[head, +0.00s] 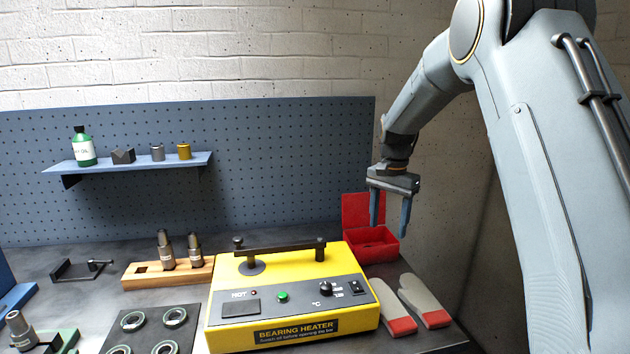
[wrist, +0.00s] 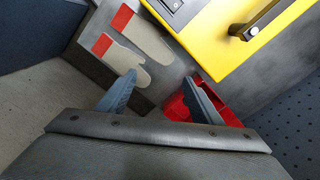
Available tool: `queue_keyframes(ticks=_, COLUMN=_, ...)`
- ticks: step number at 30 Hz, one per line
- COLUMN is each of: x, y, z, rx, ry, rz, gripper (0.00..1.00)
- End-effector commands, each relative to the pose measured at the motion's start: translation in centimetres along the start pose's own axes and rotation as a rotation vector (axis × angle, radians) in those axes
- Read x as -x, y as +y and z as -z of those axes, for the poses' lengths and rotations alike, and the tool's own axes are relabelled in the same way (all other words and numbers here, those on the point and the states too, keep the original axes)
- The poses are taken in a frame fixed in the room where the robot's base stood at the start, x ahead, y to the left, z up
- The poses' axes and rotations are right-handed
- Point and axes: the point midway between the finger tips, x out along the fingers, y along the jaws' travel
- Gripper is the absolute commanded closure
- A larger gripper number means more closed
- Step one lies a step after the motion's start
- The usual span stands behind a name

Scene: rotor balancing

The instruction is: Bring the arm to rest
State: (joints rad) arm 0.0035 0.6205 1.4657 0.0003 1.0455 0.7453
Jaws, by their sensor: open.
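My gripper (head: 390,212) hangs at the end of my arm on the right of the head view, fingers pointing down, open and empty. In the head view its fingers overlap the open red box (head: 368,250). In the wrist view the two blue-grey fingers (wrist: 158,97) are spread apart with nothing between them. The red box (wrist: 180,108) shows behind the right finger, and the gloves (wrist: 140,45) lie beyond the left finger. The gripper appears to be above the bench top, apart from these things.
A yellow bearing heater (head: 290,290) stands mid-bench. Grey and red gloves (head: 422,300) lie at the bench's right edge. A wooden block (head: 135,275) holds two tools. Several bearings lie on a dark mat (head: 190,342). A blue shelf (head: 110,170) carries a bottle and small parts.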

Motion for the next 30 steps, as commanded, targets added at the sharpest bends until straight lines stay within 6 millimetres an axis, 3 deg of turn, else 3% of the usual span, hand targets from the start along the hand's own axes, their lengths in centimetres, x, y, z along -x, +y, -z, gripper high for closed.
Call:
queue_keyframes(ticks=11, x=-4.0, y=5.1, z=-5.5, rx=0.207, ry=0.014, rz=0.01, gripper=0.41)
queue_keyframes(ticks=24, x=-13.1, y=17.7, z=-19.6, rx=0.651, ry=0.058, rz=0.026, gripper=0.41)
queue_keyframes(ticks=30, x=-15.0, y=20.8, z=-22.8, rx=0.743, ry=0.068, rz=0.027, gripper=0.41)
